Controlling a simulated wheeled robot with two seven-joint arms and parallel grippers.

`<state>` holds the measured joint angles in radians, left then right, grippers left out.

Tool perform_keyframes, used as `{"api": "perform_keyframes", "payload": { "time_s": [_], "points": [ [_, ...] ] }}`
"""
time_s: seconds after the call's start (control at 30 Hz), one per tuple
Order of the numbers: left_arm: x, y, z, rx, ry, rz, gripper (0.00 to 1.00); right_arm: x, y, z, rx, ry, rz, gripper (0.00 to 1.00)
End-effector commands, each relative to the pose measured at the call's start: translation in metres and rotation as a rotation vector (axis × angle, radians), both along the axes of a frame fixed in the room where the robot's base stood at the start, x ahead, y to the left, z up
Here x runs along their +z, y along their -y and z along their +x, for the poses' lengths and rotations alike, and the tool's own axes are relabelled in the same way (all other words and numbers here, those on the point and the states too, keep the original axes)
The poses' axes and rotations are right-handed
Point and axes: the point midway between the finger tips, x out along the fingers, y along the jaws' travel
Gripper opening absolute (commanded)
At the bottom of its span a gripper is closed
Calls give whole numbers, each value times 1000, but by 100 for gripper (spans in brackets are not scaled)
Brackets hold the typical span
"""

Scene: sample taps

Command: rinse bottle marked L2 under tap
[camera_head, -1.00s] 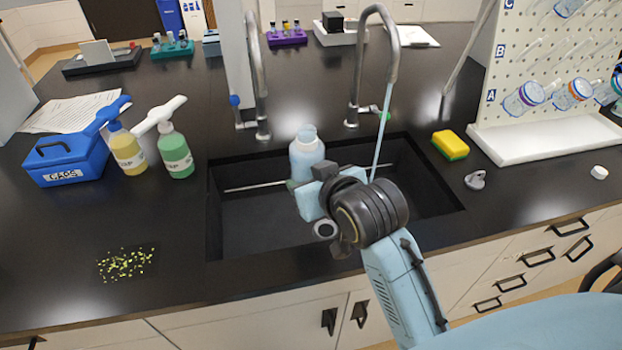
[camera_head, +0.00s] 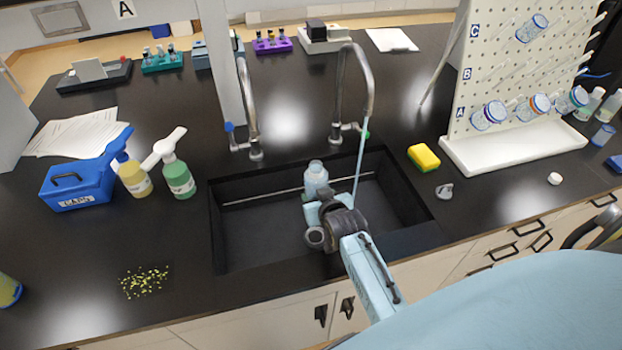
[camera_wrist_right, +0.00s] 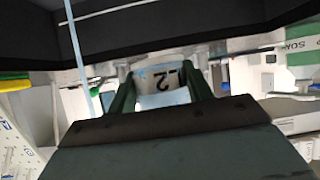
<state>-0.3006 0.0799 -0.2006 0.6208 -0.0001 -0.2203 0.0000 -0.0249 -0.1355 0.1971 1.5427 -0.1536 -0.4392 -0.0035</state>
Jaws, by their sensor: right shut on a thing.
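The bottle marked L2 (camera_head: 315,182) is pale blue, upright and uncapped, in or just above the black sink (camera_head: 232,243). My right gripper (camera_head: 314,203) is shut on it. In the right wrist view the label L2 shows upside down on the bottle (camera_wrist_right: 160,82), between the green fingers (camera_wrist_right: 160,95). The right tap (camera_head: 370,85), with a green handle, runs a thin water stream (camera_head: 358,170). In the head view the stream falls to the right of the bottle, apart from its mouth. The left tap (camera_head: 246,100), with a blue handle, shows no water. My left gripper is out of view.
A blue box (camera_head: 77,186), a yellow bottle (camera_head: 134,179) and a green bottle (camera_head: 179,178) stand left of the sink. A yellow sponge (camera_head: 424,157), a grey part (camera_head: 445,191), a white cap (camera_head: 555,179) and a pegboard rack (camera_head: 515,75) are to the right. Yellow bits (camera_head: 145,282) lie front left.

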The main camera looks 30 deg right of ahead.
Motion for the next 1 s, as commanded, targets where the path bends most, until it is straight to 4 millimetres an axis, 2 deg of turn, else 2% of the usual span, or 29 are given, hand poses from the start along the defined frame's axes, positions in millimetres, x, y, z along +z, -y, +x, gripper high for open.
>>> {"api": "perform_keyframes", "payload": {
  "time_s": [0.03, 0.1, 0.3, 0.67, 1.0],
  "points": [
    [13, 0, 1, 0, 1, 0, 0, 1, 1, -2, -8, -2, 4, 25],
    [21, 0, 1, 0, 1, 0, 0, -5, 3, -5, -17, -1, 7, 25],
    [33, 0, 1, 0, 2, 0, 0, -18, 6, -13, -34, -1, 13, 25],
    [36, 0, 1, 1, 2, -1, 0, -23, 3, -15, -39, 12, 64, 25],
    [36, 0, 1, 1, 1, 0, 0, -20, -11, -12, -36, 62, 301, 25]
  ]
}}
